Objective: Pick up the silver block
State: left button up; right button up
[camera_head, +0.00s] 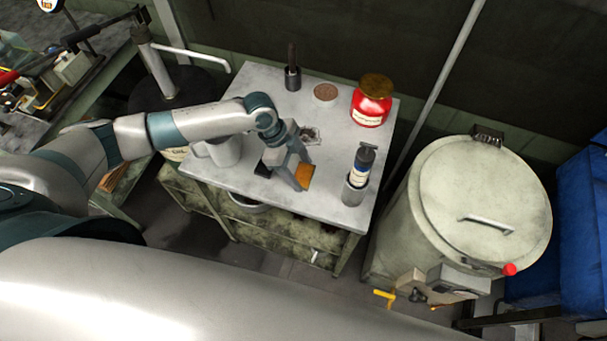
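A small silver-grey piece (311,134), which looks like the silver block, lies on the grey worktable (235,178) just behind and right of my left gripper; the gripper partly covers that area and its shape is hard to make out. My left gripper (284,172) hangs low over the middle of the table, pointing toward the front edge. Its fingers look spread, with a dark tip on the left and an orange patch by the right one. I cannot tell whether the orange patch is part of the gripper or a separate thing. My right gripper is not in view.
On the table stand a red jar (371,105), a dark bottle in a metal cup (358,172), a light mug (222,150), a brown disc (326,92) and a dark-handled tool in a holder (292,77). A large lidded drum (480,190) stands right of the table.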

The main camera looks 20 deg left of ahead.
aim_at(301, 176)
pick_arm(q)
jog(key=shift+r, duration=0.1)
jog(key=c, duration=0.4)
jog(key=shift+r, duration=0.1)
jog(key=shift+w+r+b, duration=0.1)
jog(key=shift+r+b, duration=0.3)
jog(key=shift+r, duration=0.1)
jog(key=r, duration=0.1)
jog(key=r+b, duration=0.1)
jog(key=r, duration=0.1)
jog(key=shift+s+d+b, duration=0.3)
jog(key=shift+s, duration=0.1)
jog(key=s+d+r+b, duration=0.3)
jog(key=s+d+r, duration=0.3)
jog(key=s, duration=0.2)
jog(key=shift+s+d+r, duration=0.3)
jog(key=shift+r, duration=0.1)
